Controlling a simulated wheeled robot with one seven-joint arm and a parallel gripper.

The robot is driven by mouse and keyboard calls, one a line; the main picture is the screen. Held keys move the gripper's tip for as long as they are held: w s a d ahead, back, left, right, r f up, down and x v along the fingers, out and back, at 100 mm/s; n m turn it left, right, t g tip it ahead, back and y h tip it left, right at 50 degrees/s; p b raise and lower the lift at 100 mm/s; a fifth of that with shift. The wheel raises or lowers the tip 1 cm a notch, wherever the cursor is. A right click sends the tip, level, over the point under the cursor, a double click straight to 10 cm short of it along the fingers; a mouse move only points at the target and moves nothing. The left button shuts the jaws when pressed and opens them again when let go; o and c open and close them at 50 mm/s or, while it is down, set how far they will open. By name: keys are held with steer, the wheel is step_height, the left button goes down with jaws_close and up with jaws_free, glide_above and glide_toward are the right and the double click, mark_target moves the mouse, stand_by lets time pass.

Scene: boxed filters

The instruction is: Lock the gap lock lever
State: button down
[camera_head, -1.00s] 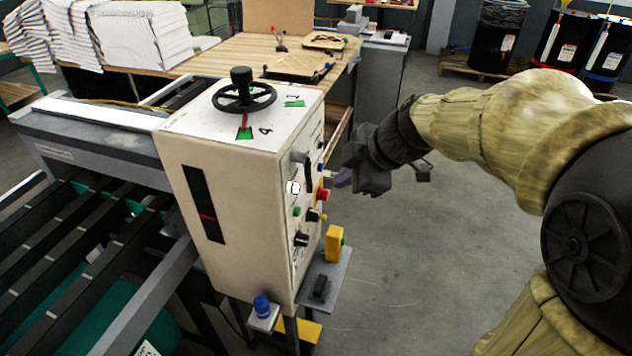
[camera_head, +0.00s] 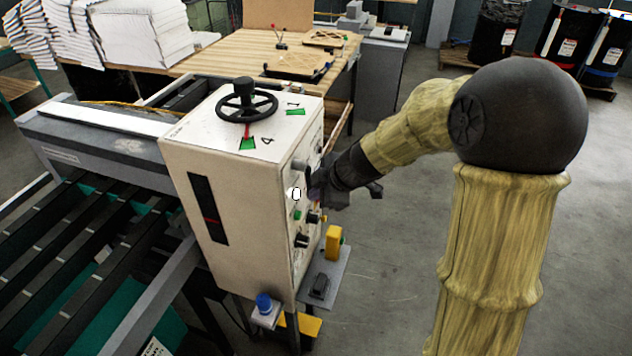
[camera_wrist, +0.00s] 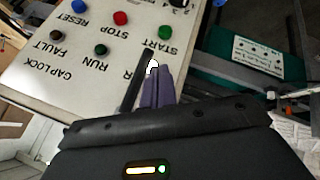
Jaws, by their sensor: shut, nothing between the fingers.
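The machine's pale control box (camera_head: 235,215) stands left of my arm, with its control panel facing right. A dark lever (camera_wrist: 134,80) on the panel shows in the wrist view as a straight bar. The GAP LOCK label (camera_wrist: 62,77) appears upside down to its left. My gripper (camera_wrist: 157,82) has its purple fingers together and empty, just right of the lever and close beside it; I cannot tell if they touch. In the head view my gripper (camera_head: 316,194) is at the panel, covering part of it. A white round spot (camera_wrist: 153,64) shows near the fingertips.
Around the lever are a red button (camera_wrist: 120,18), a green button (camera_wrist: 166,31) and other controls. A handwheel (camera_head: 246,103) tops the box. A yellow switch box (camera_head: 333,243) sits on a shelf below. The floor right of the box is open.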

steer(key=shift+w+a, duration=0.15)
steer(key=shift+w, duration=0.35)
steer(key=shift+f+b, duration=0.2)
steer(key=shift+b, duration=0.6)
